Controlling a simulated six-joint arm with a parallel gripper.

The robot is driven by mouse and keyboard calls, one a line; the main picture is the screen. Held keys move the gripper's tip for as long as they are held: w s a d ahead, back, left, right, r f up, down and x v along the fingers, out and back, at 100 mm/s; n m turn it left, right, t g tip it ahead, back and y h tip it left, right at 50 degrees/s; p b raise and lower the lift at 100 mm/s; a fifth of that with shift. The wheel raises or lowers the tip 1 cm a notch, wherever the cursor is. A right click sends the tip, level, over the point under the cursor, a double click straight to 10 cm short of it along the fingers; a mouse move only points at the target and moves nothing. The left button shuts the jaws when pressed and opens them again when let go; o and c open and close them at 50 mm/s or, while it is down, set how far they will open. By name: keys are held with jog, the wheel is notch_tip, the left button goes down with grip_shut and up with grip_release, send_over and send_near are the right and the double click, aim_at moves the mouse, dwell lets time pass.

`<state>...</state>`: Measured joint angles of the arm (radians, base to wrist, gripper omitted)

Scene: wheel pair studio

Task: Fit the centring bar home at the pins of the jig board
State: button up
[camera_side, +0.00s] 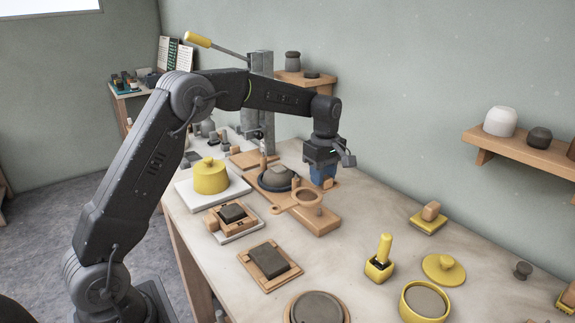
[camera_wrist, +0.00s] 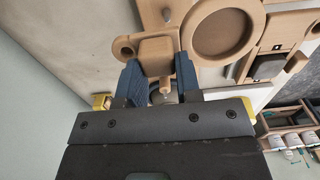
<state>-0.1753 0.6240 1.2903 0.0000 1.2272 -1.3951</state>
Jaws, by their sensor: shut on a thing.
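My gripper (camera_side: 322,178) points down over the wooden jig board (camera_side: 322,226) in the side view. In the wrist view its two blue fingers (camera_wrist: 160,75) are shut on a wooden block, which I take as the centring bar (camera_wrist: 155,52). A small round eye (camera_wrist: 125,47) sits at its left. A large wooden ring (camera_wrist: 221,34) lies to the right, also seen in the side view (camera_side: 306,206); I cannot tell whether it joins the bar. A pin (camera_wrist: 167,16) shows above the block. The fingers hide the bar's underside, so its seating on the pins cannot be told.
A dark bowl (camera_side: 277,181) stands close left of my gripper. A yellow lidded pot (camera_side: 211,178) is farther left.

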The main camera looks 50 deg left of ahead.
jog(key=shift+c, duration=0.4)
jog(key=shift+a, duration=0.15)
jog(key=w+a+r+m, duration=0.1)
jog(key=a+r+m, duration=0.1)
jog(key=a+m, duration=0.6)
jog(key=w+a+r+m, duration=0.1)
jog(key=a+r+m, duration=0.1)
jog(key=a+m, duration=0.6)
jog(key=shift+w+r+m, duration=0.3)
jog(key=shift+m, duration=0.7)
jog(key=shift+f, duration=0.1)
jog(key=shift+f, duration=2.7)
